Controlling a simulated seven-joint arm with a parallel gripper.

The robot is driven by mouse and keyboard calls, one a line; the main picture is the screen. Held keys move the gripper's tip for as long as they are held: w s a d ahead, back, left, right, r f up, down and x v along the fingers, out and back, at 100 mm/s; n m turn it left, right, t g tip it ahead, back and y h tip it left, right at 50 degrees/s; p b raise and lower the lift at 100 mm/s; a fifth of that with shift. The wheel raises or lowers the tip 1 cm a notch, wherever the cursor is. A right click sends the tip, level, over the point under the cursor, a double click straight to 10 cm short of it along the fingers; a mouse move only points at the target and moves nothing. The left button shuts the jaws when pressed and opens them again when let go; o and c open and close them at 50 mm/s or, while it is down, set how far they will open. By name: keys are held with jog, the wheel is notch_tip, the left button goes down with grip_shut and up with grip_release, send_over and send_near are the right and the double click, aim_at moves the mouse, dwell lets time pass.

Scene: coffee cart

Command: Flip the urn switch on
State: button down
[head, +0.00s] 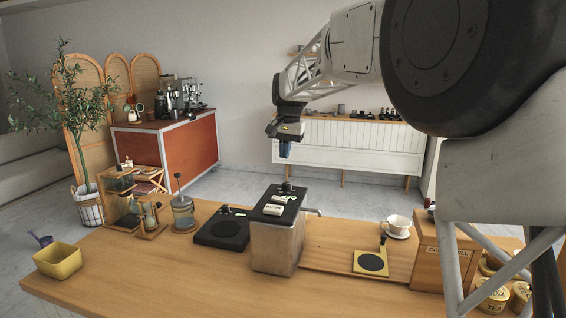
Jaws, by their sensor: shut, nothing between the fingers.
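The urn (277,247) is a metal box standing on the wooden counter, near the middle of the head view. Its top is a dark panel (268,208) with white lettering and pale label-like pieces. A small dark upright part (287,187) stands at the back of the top. I cannot tell clearly which part is the switch or how it is set. My gripper (285,156) hangs above the back of the urn, fingers pointing down, shut and empty. In the picture a gap shows between its blue tips and the urn.
Left of the urn are a black hot plate (222,230), a glass press (184,214), a wooden stand (120,204) and a yellow tub (58,261). Right are a yellow plate with a black disc (371,262), a white cup (398,224) and a wooden box (440,260). The front counter is clear.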

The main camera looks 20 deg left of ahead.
aim_at(276, 197)
jog(key=shift+w+a+r+y, duration=0.15)
jog(key=shift+w+a+y, duration=0.05)
jog(key=shift+y, duration=0.2)
dwell(0.4)
jog(key=f, duration=0.4)
jog(key=a+f, duration=0.1)
jog(key=f, duration=0.4)
jog(key=a+f, duration=0.1)
jog(key=f, duration=0.4)
jog(key=shift+a, duration=0.1)
